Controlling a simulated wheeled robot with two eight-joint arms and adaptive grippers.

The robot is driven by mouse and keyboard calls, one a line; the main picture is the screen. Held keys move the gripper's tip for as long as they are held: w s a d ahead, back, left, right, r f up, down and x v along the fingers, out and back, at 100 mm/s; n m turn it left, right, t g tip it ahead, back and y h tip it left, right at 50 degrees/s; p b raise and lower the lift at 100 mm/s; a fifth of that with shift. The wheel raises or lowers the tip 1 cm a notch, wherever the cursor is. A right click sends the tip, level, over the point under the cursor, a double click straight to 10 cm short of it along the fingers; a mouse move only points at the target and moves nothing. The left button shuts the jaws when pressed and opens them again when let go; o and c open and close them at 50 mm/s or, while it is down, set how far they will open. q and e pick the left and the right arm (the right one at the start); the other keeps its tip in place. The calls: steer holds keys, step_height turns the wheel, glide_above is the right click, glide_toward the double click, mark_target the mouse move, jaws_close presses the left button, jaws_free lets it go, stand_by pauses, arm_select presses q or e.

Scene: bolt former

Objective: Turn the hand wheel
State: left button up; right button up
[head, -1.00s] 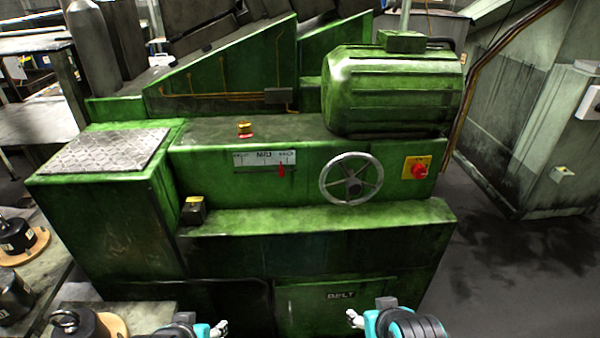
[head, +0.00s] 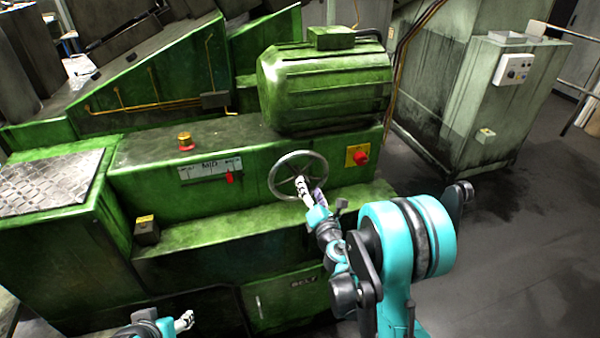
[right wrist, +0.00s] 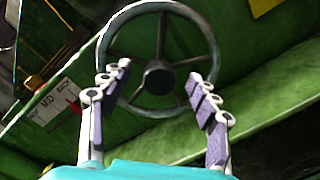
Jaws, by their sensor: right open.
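The hand wheel (head: 283,160) is a grey spoked ring on the front of the green machine, left of a red button on a yellow plate. My right gripper (head: 308,186) is open in front of the wheel's lower right part in the head view. In the right wrist view the wheel (right wrist: 207,38) and its dark hub lie ahead, and the open fingers of the right gripper (right wrist: 160,85) flank its lower part. I cannot tell whether they touch the rim. My left gripper (head: 184,321) is low at the bottom left, away from the wheel; its jaw opening is unclear.
The green machine (head: 200,240) has a ledge below the wheel and a motor (head: 325,90) above it. The red button (head: 361,158) is close to the wheel's right side. A grey-green cabinet (head: 480,110) stands at right. Floor (head: 510,240) is clear at right.

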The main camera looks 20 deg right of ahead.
steer(key=shift+n+y, duration=0.5)
steer(key=shift+n, duration=0.3)
steer(key=w, duration=0.2)
steer(key=w+f, duration=0.1)
steer(key=w, duration=0.2)
steer(key=w+a+b, duration=0.1)
steer(key=w, duration=0.2)
steer(key=shift+a+f, duration=0.1)
steer(key=shift+f, duration=0.15)
jaws_close()
